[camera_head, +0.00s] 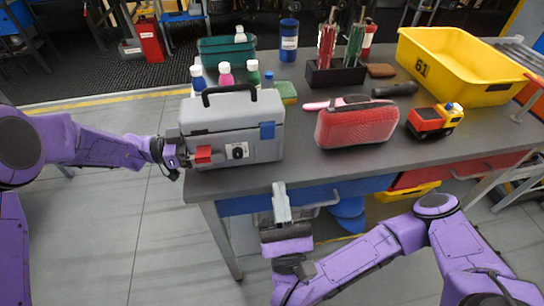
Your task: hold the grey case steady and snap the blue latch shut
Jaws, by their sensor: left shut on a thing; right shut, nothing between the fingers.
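The grey case (225,115) stands upright near the table's front left edge, lid down, with a black handle on top. The blue latch (267,130) is on its front at the right, by the lid seam; I cannot tell whether it is snapped. A red latch (203,154) is at the front left, and a dark round dial (238,151) sits between them. My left gripper (184,154) is at the case's left front corner, shut on the case; its fingertips are partly hidden. My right gripper (281,190) is shut and empty, in front of the table edge, below and apart from the blue latch.
A red case (357,127) stands to the right, with a toy truck (434,120) beyond it. Several bottles and a green bin (222,50) are behind the grey case. A yellow crate (475,75) is at back right. The table's front strip (310,165) is bare.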

